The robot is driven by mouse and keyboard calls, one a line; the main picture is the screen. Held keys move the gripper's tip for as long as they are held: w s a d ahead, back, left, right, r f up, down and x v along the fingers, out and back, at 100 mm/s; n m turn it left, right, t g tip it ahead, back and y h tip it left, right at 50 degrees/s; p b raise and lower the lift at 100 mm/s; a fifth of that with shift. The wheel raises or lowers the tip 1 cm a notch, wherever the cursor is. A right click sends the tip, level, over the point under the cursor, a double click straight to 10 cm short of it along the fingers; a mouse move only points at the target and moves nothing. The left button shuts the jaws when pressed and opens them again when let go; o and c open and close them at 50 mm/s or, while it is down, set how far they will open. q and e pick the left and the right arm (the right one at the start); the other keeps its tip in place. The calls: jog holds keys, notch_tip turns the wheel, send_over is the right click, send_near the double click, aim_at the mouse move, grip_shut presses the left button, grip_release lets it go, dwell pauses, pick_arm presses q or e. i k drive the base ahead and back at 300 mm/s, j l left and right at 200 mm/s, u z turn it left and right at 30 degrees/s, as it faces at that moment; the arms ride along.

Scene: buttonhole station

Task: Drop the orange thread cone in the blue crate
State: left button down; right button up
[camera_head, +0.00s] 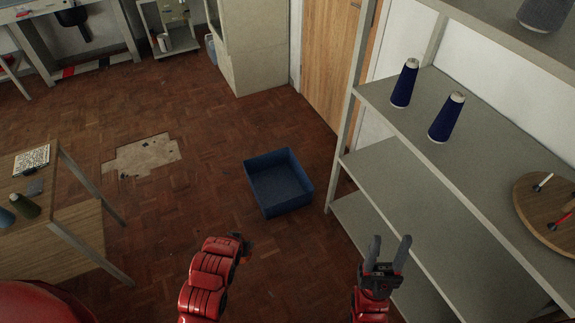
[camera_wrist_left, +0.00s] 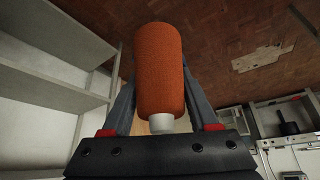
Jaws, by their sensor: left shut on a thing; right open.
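The orange thread cone (camera_wrist_left: 160,70) is between the fingers of my left gripper (camera_wrist_left: 160,95) in the left wrist view, its white tip toward the palm. The gripper is shut on it. In the head view my left arm reaches up at the bottom centre, and its gripper and the cone are mostly hidden behind the arm's end. The blue crate (camera_head: 261,184) stands on the wooden floor beyond my arms, and no content shows in it. My right gripper (camera_head: 389,250) is open and empty, with its fingers pointing up, right of the crate and beside the shelf.
A grey shelf unit (camera_head: 391,165) stands on the right with two dark blue cones (camera_head: 447,117) and a round wooden board (camera_head: 546,211). A table (camera_head: 52,223) with cones stands at the left. The floor around the crate is clear, with a worn patch (camera_head: 142,157) to its left.

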aim_at(286, 199)
jog(key=i+j+z, duration=0.25)
jog(key=i+j, duration=0.45)
jog(key=i, duration=0.35)
jog(key=i+j+z, duration=0.25)
jog(key=i+j, duration=0.65)
jog(key=i, duration=0.1)
